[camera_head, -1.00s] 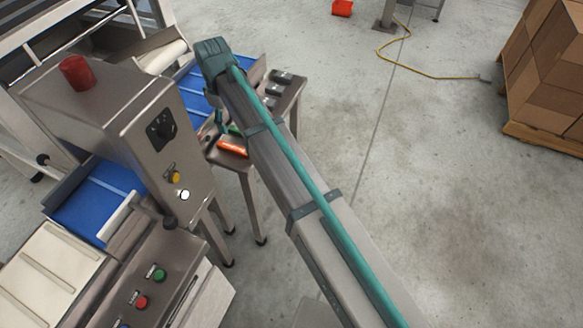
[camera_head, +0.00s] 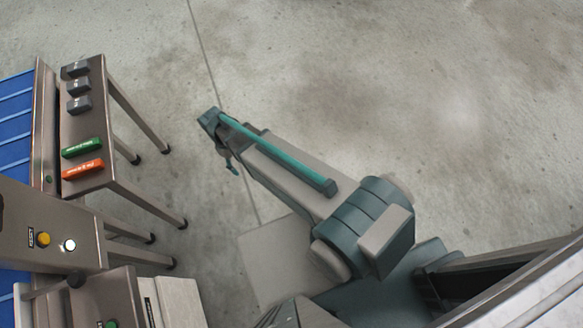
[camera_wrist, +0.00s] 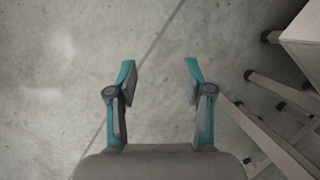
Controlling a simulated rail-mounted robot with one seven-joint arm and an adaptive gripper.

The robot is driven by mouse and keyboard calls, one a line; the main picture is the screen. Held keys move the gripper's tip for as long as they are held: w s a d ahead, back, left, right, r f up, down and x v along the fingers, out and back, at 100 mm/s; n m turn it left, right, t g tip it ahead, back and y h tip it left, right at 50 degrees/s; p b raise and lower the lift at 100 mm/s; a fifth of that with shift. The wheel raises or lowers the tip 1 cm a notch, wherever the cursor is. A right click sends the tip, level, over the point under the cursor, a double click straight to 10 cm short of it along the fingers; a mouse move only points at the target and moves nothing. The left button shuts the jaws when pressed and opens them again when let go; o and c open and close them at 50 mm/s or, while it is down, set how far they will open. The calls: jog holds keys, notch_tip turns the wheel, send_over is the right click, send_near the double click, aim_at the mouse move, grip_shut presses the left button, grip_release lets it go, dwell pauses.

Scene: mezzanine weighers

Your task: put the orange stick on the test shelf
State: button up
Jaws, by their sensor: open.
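The orange stick (camera_head: 83,169) lies on a small steel shelf table (camera_head: 98,130) at the left of the head view. A green stick (camera_head: 81,147) lies just behind it, and three dark grey blocks stand farther back on the same top. I cannot tell whether this top is the test shelf. My gripper (camera_head: 233,164) is right of the table, over the floor, apart from both sticks. In the wrist view my gripper (camera_wrist: 160,85) has its two teal fingers wide apart with only floor between them.
A blue conveyor (camera_head: 16,130) runs along the table's left side. A steel machine with a yellow button (camera_head: 43,239) stands in front of the table. Table legs (camera_wrist: 275,135) show at the wrist view's right. The floor beyond is clear.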

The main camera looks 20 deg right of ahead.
jog(key=s+d+f+m+g, duration=0.1)
jog(key=s+d+f+m, duration=0.1)
jog(key=s+d, duration=0.3)
jog(key=s+d+f+m+g+y, duration=0.1)
jog(key=s+d, duration=0.4)
jog(key=s, duration=0.6)
jog(key=s+d+f+m+g, duration=0.1)
jog(key=s+d+f+m, duration=0.3)
jog(key=s, duration=0.5)
jog(key=shift+d+f, duration=0.45)
jog(key=shift+d, duration=0.5)
jog(key=shift+r, duration=0.1)
